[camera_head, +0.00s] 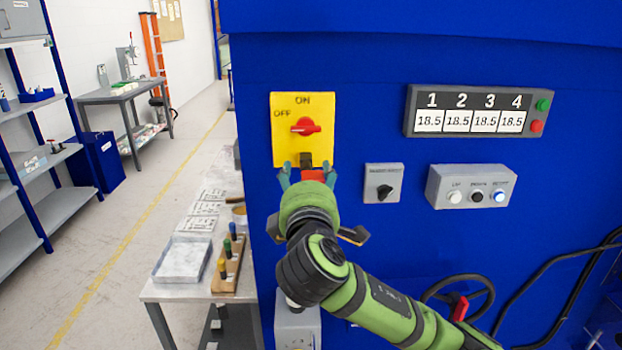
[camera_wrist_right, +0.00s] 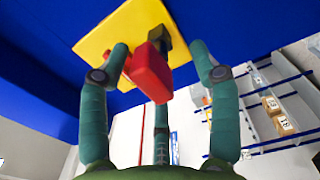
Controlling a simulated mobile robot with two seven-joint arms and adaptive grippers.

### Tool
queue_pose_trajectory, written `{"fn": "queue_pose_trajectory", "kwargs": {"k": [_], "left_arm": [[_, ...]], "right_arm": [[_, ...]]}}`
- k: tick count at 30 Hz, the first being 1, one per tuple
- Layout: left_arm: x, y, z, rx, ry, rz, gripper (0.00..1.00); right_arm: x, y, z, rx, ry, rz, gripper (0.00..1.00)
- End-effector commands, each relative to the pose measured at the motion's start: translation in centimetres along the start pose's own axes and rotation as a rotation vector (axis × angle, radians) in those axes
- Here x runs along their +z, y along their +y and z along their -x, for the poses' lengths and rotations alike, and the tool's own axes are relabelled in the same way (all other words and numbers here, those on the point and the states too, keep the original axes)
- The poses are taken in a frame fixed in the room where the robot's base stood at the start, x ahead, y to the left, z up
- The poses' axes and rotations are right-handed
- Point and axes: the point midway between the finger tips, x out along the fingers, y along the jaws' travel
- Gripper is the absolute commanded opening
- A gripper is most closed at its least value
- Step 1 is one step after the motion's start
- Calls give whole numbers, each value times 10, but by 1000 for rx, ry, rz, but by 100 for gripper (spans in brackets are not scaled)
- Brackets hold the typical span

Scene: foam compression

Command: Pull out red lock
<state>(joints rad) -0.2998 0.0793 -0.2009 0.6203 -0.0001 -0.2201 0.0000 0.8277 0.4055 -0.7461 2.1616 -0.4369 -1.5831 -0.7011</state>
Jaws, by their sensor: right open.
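The red lock (camera_head: 314,176) hangs below the dark hasp (camera_head: 306,160) at the bottom of the yellow switch plate (camera_head: 288,150). The plate carries a red rotary knob (camera_head: 305,127) between OFF and ON labels. My right gripper (camera_head: 307,173) is at the lock, with its teal fingers open on either side. In the right wrist view, the red lock (camera_wrist_right: 151,72) sits between the spread fingertips (camera_wrist_right: 160,65), and I see a gap on at least the right side. Whether the left finger touches it I cannot tell. My left gripper is in neither view.
The blue machine wall (camera_head: 370,120) carries a numbered display (camera_head: 470,111), a small black selector (camera_head: 383,184) and a button box (camera_head: 472,187). A side table (camera_head: 190,292) with a tray and colored pegs stands at left. A red-handled wheel (camera_head: 460,306) is low right.

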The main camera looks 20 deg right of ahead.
Motion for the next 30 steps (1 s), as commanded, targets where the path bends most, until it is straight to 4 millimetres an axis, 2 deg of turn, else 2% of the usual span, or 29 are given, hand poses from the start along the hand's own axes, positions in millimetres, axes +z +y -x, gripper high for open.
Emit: {"fn": "queue_pose_trajectory", "kwargs": {"k": [17, 18, 22, 23, 30], "left_arm": [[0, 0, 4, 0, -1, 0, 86], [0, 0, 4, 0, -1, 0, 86], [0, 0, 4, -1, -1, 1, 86], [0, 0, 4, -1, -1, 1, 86], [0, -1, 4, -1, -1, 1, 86]], "right_arm": [[0, 0, 0, -1, 0, 0, 63], [0, 0, 0, 0, 0, 0, 59], [0, 0, 0, 0, 0, 0, 7], [0, 0, 0, 0, 1, 0, 0], [0, 0, 0, 0, 1, 0, 0]]}}
